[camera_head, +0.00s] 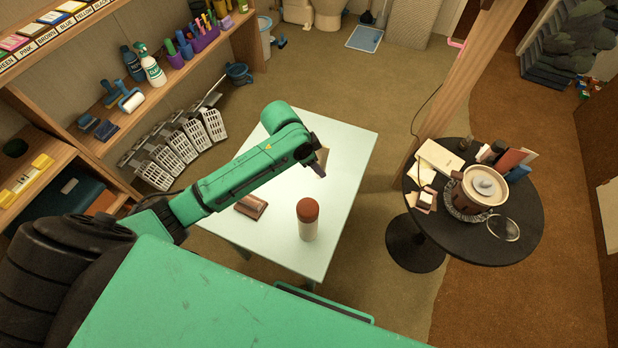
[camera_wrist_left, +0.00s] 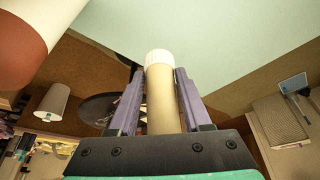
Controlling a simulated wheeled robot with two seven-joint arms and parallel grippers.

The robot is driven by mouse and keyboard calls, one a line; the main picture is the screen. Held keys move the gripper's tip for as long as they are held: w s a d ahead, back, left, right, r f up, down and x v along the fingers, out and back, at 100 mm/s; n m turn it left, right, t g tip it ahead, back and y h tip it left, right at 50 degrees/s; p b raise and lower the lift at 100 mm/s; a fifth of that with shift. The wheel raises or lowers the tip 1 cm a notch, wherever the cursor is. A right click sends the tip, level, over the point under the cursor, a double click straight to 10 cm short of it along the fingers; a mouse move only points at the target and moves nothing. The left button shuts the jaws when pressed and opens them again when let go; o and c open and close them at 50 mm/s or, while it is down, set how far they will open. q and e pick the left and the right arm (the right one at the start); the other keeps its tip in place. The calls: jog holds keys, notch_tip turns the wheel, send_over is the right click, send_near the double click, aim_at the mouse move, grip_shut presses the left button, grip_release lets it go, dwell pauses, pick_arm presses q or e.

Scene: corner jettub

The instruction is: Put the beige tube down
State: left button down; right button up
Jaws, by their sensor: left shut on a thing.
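The beige tube (camera_wrist_left: 162,100) with a white ribbed cap (camera_wrist_left: 158,57) is between the two purple fingers of my left gripper (camera_wrist_left: 160,90) in the left wrist view. The gripper is shut on it. In the head view my left gripper (camera_head: 320,160) is over the pale table (camera_head: 350,140), right of its middle. The tube is mostly hidden there by the wrist. I cannot tell whether the tube touches the table. My right gripper is not in view.
A white bottle with a red-brown top (camera_head: 308,221) stands on the table near its front. A small brown box (camera_head: 251,206) lies left of it. The table's back and right parts are clear. A cluttered round black table (camera_head: 520,215) stands to the right.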

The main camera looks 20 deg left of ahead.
pick_arm(q)
notch_tip(320, 180, down, 11)
jog(key=shift+a+r+b, duration=0.15)
jog(key=shift+b, duration=0.55)
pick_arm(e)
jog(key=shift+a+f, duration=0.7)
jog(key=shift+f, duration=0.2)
pick_arm(q)
jog(key=shift+c, duration=1.7)
grip_release()
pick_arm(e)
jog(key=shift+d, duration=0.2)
pick_arm(q)
jog(key=shift+a+r, duration=0.1)
jog(key=shift+r, duration=0.3)
jog(key=p+v, duration=0.2)
jog(key=v, duration=0.9)
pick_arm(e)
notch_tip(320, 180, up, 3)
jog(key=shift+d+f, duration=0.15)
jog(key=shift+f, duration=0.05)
pick_arm(q)
jog(key=shift+s+a, duration=0.1)
jog(key=shift+s, duration=0.05)
